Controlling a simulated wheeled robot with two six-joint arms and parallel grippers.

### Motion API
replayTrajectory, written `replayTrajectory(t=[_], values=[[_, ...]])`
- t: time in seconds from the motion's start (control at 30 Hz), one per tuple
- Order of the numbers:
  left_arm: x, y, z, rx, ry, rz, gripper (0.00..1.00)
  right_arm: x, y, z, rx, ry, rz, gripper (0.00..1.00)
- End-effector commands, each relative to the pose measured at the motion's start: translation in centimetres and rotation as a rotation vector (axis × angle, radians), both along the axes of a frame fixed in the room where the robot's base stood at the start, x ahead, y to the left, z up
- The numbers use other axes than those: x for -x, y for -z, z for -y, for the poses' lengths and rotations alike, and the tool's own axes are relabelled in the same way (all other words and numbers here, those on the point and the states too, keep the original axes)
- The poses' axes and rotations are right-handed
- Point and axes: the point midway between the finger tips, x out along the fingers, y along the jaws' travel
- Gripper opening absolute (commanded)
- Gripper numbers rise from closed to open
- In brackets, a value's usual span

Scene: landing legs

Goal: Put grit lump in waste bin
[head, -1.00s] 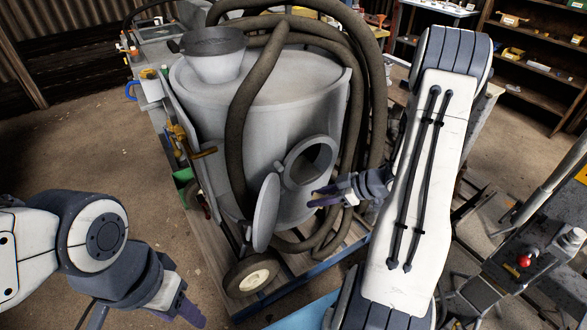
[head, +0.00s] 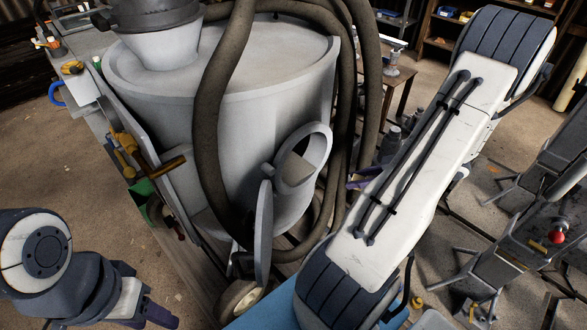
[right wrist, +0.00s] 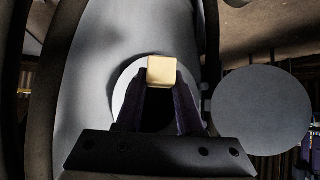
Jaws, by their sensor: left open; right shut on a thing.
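The grit lump, a pale yellow block (right wrist: 162,71), sits between the dark purple fingertips of my right gripper (right wrist: 160,85) in the right wrist view. The fingers are shut on it, with the tank's round opening behind. In the head view my right gripper (head: 359,180) shows only in part, to the right of the opening; my arm hides the rest, and the lump is not visible there. My left gripper (head: 152,312) is open at the lower left, away from the tank. I cannot make out a waste bin for certain in either view.
A large grey tank (head: 225,110) fills the middle, with a round port (head: 322,148) and its disc lid (head: 263,230) swung open. Thick brown hoses (head: 208,140) loop around it. A blue surface (head: 268,315) lies at the bottom. Metal stands (head: 540,235) are at the right.

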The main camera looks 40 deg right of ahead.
Motion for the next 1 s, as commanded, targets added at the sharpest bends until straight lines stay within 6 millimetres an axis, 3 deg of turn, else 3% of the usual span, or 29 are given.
replayTrajectory(t=[0.17, 0.53, 1.0], values=[[0.0, 0.5, 0.0, 0.0, 0.0, 0.0, 0.5, -2.5, 0.1, -1.4, 0.0, -0.007, 0.0, 0.0], [0.0, 1.9, 0.0, 0.0, 0.0, 0.0, 0.5, -11.0, 0.2, -5.7, 0.002, -0.008, 0.001, 0.0], [0.0, 2.1, 0.0, -0.001, 0.0, -0.001, 0.5, -15.7, 0.5, -8.1, -0.003, -0.002, -0.003, 0.0]])
